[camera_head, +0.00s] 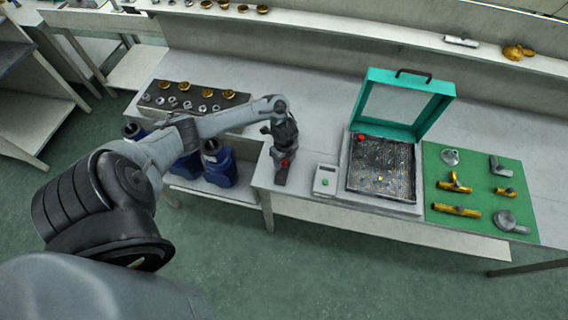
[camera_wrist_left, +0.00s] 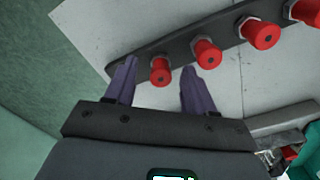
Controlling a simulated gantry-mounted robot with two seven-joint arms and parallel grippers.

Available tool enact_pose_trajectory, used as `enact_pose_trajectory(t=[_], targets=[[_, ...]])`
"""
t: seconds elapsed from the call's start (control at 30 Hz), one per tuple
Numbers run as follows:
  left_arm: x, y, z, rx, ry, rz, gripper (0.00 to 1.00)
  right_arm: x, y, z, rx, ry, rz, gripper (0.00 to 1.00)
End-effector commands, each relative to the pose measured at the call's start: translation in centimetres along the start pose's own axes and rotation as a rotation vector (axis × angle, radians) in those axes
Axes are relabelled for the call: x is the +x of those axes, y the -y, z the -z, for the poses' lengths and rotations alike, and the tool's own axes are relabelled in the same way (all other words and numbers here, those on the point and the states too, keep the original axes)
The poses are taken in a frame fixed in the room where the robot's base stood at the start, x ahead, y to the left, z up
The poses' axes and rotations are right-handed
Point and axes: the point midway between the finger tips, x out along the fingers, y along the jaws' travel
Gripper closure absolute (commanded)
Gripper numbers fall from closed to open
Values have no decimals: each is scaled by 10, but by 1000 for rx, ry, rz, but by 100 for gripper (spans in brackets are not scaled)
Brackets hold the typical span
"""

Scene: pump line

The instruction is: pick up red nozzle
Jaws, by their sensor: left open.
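Several red nozzles stand in a row on a dark rack in the left wrist view. The end nozzle (camera_wrist_left: 160,70) shows between the two fingertips of my left gripper (camera_wrist_left: 159,66), which is open. Whether a finger touches it, I cannot tell. A second nozzle (camera_wrist_left: 207,53) stands just right of the right fingertip, and others (camera_wrist_left: 260,33) continue to the upper right. In the head view my left gripper (camera_head: 284,150) points down over the rack (camera_head: 281,178) at the table's front edge, hiding most of it. My right gripper is not in view.
A small white box with a green button (camera_head: 325,180) stands right of the rack. Beyond it is an open teal case (camera_head: 406,132), then a green mat (camera_head: 472,231) with metal fittings. A black tray (camera_head: 238,118) of fittings and blue jugs (camera_head: 219,168) are at left.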

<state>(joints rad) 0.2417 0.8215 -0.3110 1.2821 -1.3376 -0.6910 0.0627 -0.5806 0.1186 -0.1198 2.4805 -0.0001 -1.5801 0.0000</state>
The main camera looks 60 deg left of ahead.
Motion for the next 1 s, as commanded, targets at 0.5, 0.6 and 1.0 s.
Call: enact_pose_trajectory(t=[0.5, 0.6, 1.0], targets=[[8, 0, 0, 0, 0, 1, 69, 2, 0, -1, -1, 1, 0, 63], [8, 0, 0, 0, 0, 1, 84, 2, 0, -1, -1, 1, -1, 63], [8, 0, 0, 1, 0, 1, 100, 2, 0, -1, -3, 1, -2, 63]])
